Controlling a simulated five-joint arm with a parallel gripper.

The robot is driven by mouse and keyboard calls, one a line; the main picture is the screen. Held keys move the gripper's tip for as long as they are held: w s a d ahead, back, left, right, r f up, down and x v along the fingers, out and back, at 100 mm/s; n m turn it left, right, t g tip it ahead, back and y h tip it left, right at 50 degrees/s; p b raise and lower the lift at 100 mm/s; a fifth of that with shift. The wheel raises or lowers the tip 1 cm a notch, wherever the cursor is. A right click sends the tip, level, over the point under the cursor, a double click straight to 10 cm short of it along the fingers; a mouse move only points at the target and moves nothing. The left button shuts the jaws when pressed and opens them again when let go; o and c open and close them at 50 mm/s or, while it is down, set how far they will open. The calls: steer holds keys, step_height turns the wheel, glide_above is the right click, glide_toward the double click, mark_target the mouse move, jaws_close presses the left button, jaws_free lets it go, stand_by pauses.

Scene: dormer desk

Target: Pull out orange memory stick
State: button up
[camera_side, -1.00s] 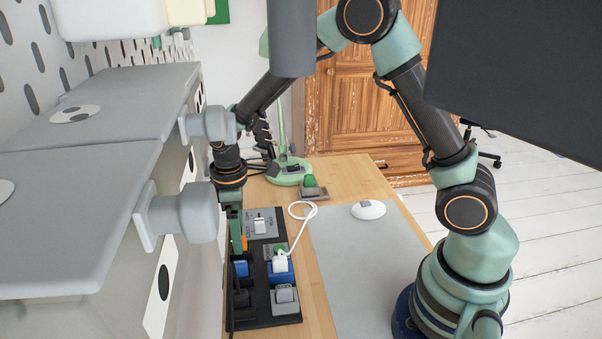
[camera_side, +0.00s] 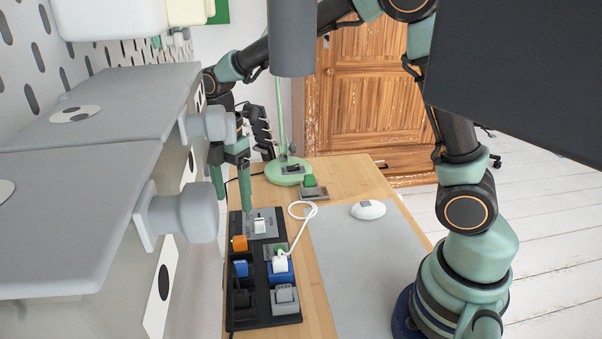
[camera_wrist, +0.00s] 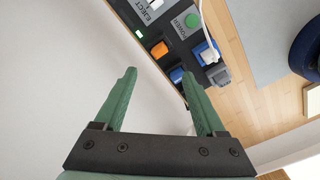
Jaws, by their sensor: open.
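The orange memory stick (camera_side: 240,244) stands in the left column of the black dock (camera_side: 262,318), at its upper left. It also shows in the wrist view (camera_wrist: 159,50), ahead of the gap between my fingers. My gripper (camera_side: 233,203) is open and empty, above and behind the stick in the side view, with its fingers pointing down and apart from the stick. In the wrist view my gripper (camera_wrist: 160,92) has both fingers spread with nothing between them. The part of the stick inside its slot is hidden.
The dock also holds a blue stick (camera_side: 241,268), a white plug with cable (camera_side: 280,264), a grey block (camera_side: 285,297) and a switch labelled eject (camera_side: 260,226). Grey drawers with knobs (camera_side: 185,213) crowd the left. A lamp base (camera_side: 289,172) and mouse (camera_side: 368,210) stand beyond.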

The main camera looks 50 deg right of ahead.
mark_target(239, 238)
step_height(239, 238, down, 11)
steer(key=n, duration=0.8)
stand_by(0.4)
jaws_close()
